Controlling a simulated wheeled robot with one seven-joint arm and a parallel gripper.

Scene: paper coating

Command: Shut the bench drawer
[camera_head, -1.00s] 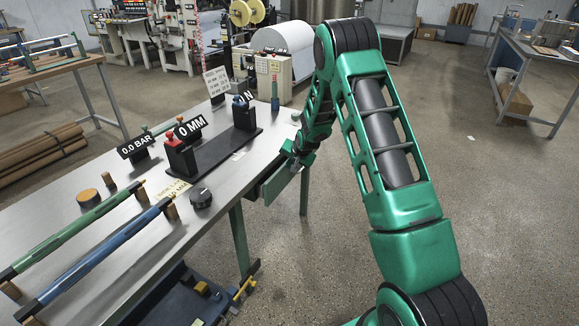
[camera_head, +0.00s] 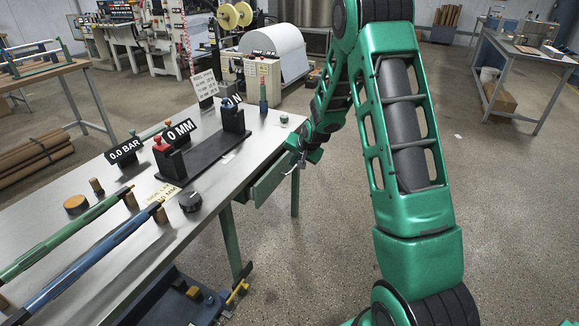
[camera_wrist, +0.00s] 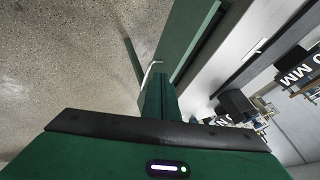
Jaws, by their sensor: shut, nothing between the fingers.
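The bench drawer's green front (camera_head: 273,179) hangs under the bench's right edge. It stands out from the bench, and it also shows in the wrist view (camera_wrist: 187,38) with a dark gap between it and the bench top. A pale handle (camera_wrist: 150,74) is on its outer face. My gripper (camera_head: 299,163) is shut and empty, close to the outer side of the drawer front. In the wrist view my gripper's fingers (camera_wrist: 160,98) point along the front near the handle; I cannot tell whether they touch it. The drawer's inside is hidden.
The steel bench top (camera_head: 240,165) carries a black gauge stand (camera_head: 203,150), rods (camera_head: 105,240) and a dark knob (camera_head: 190,202). A green bench leg (camera_head: 229,240) stands below. The floor right of the bench is open. A roll machine (camera_head: 262,75) stands behind.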

